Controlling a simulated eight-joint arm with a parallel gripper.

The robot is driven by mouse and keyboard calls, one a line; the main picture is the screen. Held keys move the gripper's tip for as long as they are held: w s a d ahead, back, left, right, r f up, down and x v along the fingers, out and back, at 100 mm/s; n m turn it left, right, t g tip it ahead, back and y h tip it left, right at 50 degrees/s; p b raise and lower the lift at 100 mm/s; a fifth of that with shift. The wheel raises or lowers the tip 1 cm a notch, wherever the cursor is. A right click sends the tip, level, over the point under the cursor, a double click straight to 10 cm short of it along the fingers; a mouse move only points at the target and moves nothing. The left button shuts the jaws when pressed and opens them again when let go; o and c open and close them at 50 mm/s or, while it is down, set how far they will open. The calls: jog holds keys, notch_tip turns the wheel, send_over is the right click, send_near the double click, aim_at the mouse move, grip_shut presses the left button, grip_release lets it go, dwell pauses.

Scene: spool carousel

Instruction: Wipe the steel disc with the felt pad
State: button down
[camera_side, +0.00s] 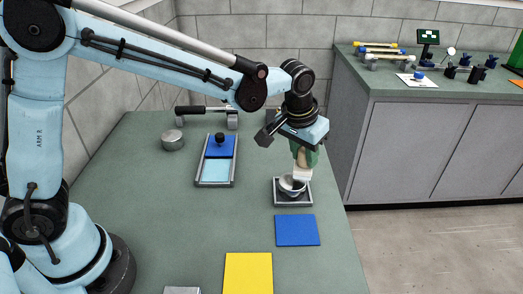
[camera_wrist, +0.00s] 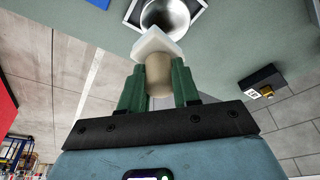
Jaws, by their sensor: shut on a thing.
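The felt pad is a white block (camera_side: 302,174) under a tan handle (camera_wrist: 159,78). My gripper (camera_side: 305,155) has green fingers and is shut on the tan handle; in the wrist view the fingers (camera_wrist: 158,82) clasp it from both sides. The white block also shows in the wrist view (camera_wrist: 158,42). The shiny round steel disc (camera_side: 288,184) sits in a square grey-rimmed tray (camera_side: 293,204). The pad is over the right part of the disc in the side view and hides some of it. I cannot tell whether pad and disc touch.
A blue sheet (camera_side: 297,230) and a yellow sheet (camera_side: 248,273) lie in front. A framed tray (camera_side: 200,182) with a blue block (camera_side: 219,149) and a metal cylinder (camera_side: 172,140) are to the left. A black-handled bar (camera_side: 205,110) is behind. The table's right edge is close.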

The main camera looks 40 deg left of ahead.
notch_tip(320, 180, down, 2)
jog(key=shift+s+a+f, duration=0.15)
jog(key=shift+s+a, duration=0.55)
jog(key=shift+s+a+f, duration=0.15)
jog(key=shift+s+a, duration=0.55)
jog(key=w+d, duration=0.3)
jog(key=shift+s+a+r, duration=0.1)
jog(key=shift+r, duration=4)
